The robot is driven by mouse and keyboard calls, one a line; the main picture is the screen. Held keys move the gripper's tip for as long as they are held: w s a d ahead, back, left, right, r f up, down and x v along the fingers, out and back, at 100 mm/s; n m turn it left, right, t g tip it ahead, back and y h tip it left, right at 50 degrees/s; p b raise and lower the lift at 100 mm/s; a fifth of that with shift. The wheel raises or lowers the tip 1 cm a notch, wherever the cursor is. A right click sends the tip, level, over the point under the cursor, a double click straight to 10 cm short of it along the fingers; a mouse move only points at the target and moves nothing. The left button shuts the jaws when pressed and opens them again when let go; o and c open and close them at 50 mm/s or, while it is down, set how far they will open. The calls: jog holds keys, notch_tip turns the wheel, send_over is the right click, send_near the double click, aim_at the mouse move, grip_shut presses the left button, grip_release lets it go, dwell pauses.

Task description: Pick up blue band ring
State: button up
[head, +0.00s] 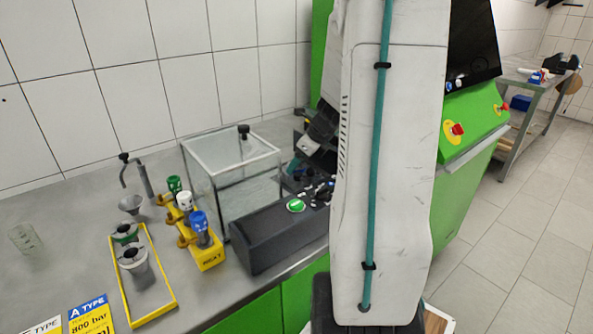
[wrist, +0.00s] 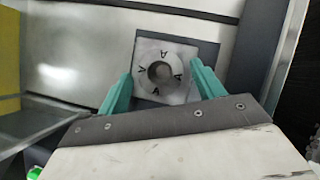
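A blue-topped piece (head: 198,218) stands at the near end of a yellow rack (head: 210,258) on the bench in the head view; I cannot tell whether it is the blue band ring. In the wrist view my gripper (wrist: 160,75) is open, with its two teal fingers apart. Between and beyond the fingertips is a pale round ring (wrist: 161,72) with a dark centre hole and black letters, on a square grey plate. No blue band shows on it from this angle, and contact with the fingers cannot be told. My gripper is not clearly visible in the head view, where my arm blocks much of the scene.
The rack also holds green-topped (head: 174,184) and white-topped (head: 185,201) pieces. A glass box (head: 230,160) and dark console (head: 275,232) stand nearby. A green machine (head: 470,125) is at right.

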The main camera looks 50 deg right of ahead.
jog(key=c, duration=0.9)
jog(key=shift+o, duration=0.2)
jog(key=shift+r, duration=0.1)
notch_tip(320, 180, up, 10)
